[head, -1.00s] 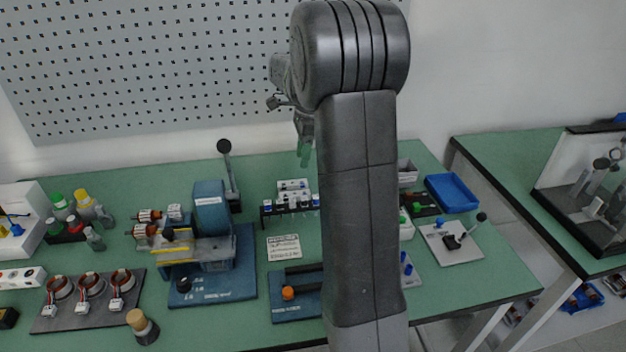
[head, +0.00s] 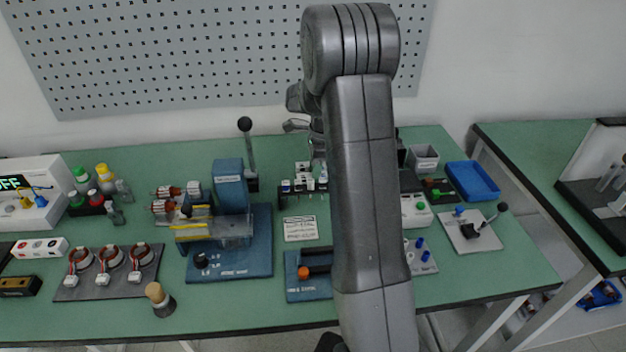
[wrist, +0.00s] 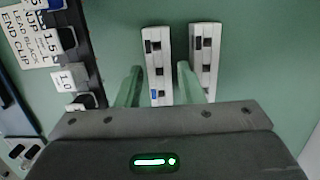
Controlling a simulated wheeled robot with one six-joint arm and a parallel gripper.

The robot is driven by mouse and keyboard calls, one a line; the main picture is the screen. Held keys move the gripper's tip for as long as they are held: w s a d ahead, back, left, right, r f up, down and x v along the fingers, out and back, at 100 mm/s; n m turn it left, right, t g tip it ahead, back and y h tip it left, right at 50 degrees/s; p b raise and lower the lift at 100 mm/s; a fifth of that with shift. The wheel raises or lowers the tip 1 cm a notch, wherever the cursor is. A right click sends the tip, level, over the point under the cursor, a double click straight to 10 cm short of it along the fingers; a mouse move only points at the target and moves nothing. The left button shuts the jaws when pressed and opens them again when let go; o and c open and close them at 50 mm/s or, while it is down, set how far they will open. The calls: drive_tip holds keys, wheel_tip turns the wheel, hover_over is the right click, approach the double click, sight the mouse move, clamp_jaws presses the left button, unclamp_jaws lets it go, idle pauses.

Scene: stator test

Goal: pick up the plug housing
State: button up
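Two white plug housings with dark slots lie side by side on the green bench in the wrist view, a left one (wrist: 157,60) and a right one (wrist: 205,55). My gripper (wrist: 158,78) is open, with its green fingers apart. One finger shows left of the left housing, the other in the gap between the two housings. Nothing is held, and I cannot tell how far the fingertips are above the bench. In the head view a white housing (head: 303,168) shows behind the small rack, and my arm hides most of the gripper.
A dark rack (head: 290,192) with labelled slots stands close by and runs along the left in the wrist view. A printed card (head: 300,228) lies in front of it. A blue press fixture (head: 230,190) stands to the left, a blue tray (head: 472,181) to the right.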

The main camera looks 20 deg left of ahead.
drive_tip(key=shift+s+a+f, duration=0.1)
drive_tip(key=shift+f, duration=0.55)
drive_tip(key=c, duration=0.7)
drive_tip(key=shift+c, duration=0.2)
drive_tip(key=shift+r, duration=0.15)
wheel_tip(320, 180, up, 10)
